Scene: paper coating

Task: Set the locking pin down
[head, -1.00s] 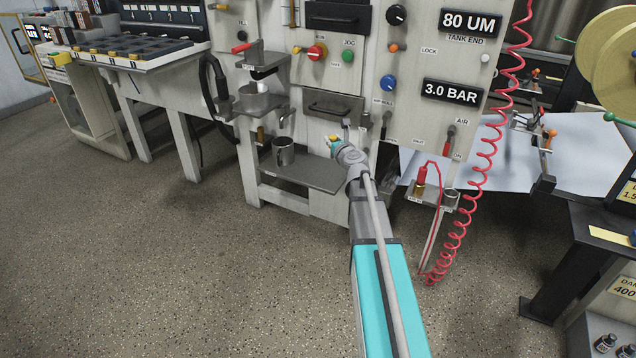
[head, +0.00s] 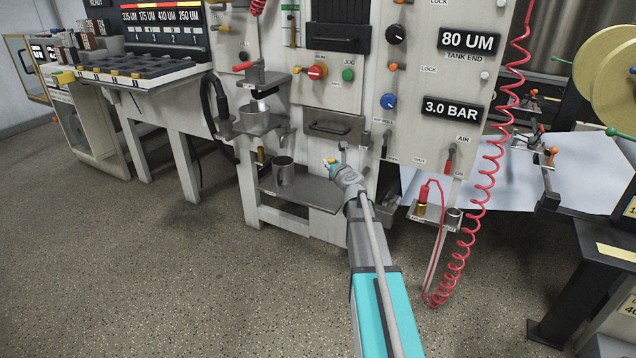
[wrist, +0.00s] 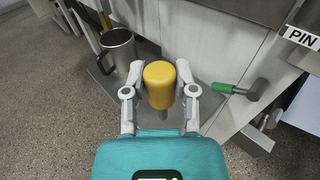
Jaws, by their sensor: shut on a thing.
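The locking pin has a yellow rounded head (wrist: 159,84) and a thin grey shank below it, seen in the wrist view. My gripper (wrist: 160,95) is shut on the yellow head, with one finger on each side.
A metal mug (wrist: 118,50) stands on the shelf left of the pin. A green-tipped lever (wrist: 222,88) juts out at the right, near a PIN label (wrist: 301,38). In the head view, a coiled red hose (head: 487,160) hangs to the right.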

